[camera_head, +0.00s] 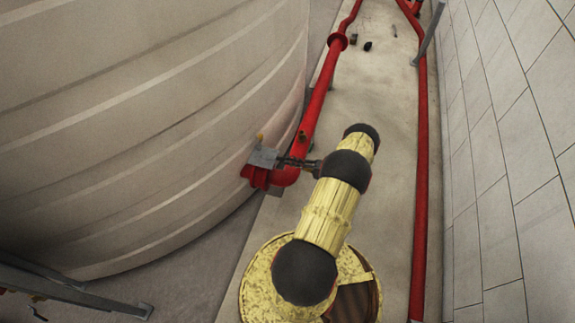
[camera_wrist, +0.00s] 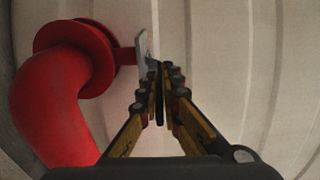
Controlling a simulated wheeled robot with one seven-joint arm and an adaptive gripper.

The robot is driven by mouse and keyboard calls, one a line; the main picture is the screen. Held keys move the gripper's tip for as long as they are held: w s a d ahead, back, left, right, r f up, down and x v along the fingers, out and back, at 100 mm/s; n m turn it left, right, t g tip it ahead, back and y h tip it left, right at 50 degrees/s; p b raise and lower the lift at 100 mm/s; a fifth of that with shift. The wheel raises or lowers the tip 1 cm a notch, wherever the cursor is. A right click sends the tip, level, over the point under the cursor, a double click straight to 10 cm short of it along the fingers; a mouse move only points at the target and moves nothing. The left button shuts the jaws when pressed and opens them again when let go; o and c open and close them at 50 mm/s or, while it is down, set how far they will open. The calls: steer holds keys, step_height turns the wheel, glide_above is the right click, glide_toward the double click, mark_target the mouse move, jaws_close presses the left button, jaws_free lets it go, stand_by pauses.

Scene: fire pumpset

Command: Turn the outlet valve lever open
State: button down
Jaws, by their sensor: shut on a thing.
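The outlet valve sits where a red pipe meets the big tank's wall; its grey metal plate (camera_head: 263,157) shows in the head view, with a small yellow tip above it. My gripper (camera_head: 284,160) reaches this plate from the right. In the wrist view, my gripper (camera_wrist: 161,75) has its fingers close together around a thin dark bar (camera_wrist: 159,98), which looks like the lever seen end-on. The grey plate (camera_wrist: 142,45) stands just beyond the fingertips at upper left. The lever's exact angle is hard to tell.
The ribbed tank wall (camera_head: 130,110) fills the left. The red outlet pipe (camera_head: 316,105) runs up the picture close by my gripper; its flange and elbow (camera_wrist: 50,110) lie left of the fingers. Another red pipe (camera_head: 421,170) runs along the tiled wall (camera_head: 510,150). Bare floor (camera_head: 390,110) lies between.

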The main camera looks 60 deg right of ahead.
steer(key=shift+d+r+n+y, duration=0.15)
steer(key=shift+d+n+y, duration=0.15)
steer(key=shift+d, duration=0.35)
steer(key=c, duration=2)
jaws_free()
steer(key=shift+w, duration=0.1)
steer(key=shift+a, duration=0.2)
steer(key=s+d, duration=0.2)
steer(key=s, duration=0.9)
steer(key=shift+s, duration=0.4)
steer(key=shift+d, duration=0.1)
